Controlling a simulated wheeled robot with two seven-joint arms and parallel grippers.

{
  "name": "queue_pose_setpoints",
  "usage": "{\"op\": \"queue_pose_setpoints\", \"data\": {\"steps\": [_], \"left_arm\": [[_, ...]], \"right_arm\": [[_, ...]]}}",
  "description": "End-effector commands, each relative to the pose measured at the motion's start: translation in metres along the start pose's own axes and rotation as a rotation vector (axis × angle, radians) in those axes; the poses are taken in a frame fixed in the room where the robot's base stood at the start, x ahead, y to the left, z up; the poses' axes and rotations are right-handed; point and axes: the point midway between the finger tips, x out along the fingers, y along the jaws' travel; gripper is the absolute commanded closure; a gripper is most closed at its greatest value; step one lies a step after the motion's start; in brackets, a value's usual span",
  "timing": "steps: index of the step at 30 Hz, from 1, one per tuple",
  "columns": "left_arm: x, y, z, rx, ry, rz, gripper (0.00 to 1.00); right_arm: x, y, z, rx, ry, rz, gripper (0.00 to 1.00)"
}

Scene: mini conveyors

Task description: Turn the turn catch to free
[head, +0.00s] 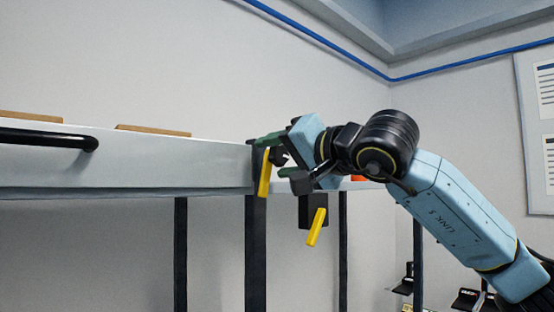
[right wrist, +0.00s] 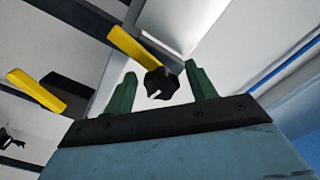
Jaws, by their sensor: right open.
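A yellow lever (head: 264,172) hangs steeply, slightly tilted, at the end of the grey conveyor frame. In the right wrist view the yellow lever (right wrist: 136,47) runs to a black knob (right wrist: 160,84); this looks like the turn catch. My right gripper (head: 272,157) is open at this lever, its green fingers on either side of the knob. In the right wrist view the gripper (right wrist: 160,74) shows gaps beside the knob; I cannot tell whether a finger touches it. My left gripper is out of view.
Dark posts (head: 256,250) stand below. An orange thing (head: 358,178) shows behind my right arm. The upper middle is free.

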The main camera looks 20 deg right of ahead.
Motion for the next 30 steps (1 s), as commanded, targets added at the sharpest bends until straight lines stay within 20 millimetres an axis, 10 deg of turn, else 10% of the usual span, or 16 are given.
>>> {"op": "queue_pose_setpoints", "data": {"steps": [16, 30], "left_arm": [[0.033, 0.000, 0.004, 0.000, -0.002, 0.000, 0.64], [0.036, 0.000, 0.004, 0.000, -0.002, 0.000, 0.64]], "right_arm": [[-0.109, 0.001, 0.001, -0.002, 0.003, -0.002, 0.44], [-0.128, 0.000, 0.001, -0.001, -0.001, -0.001, 0.44]]}}
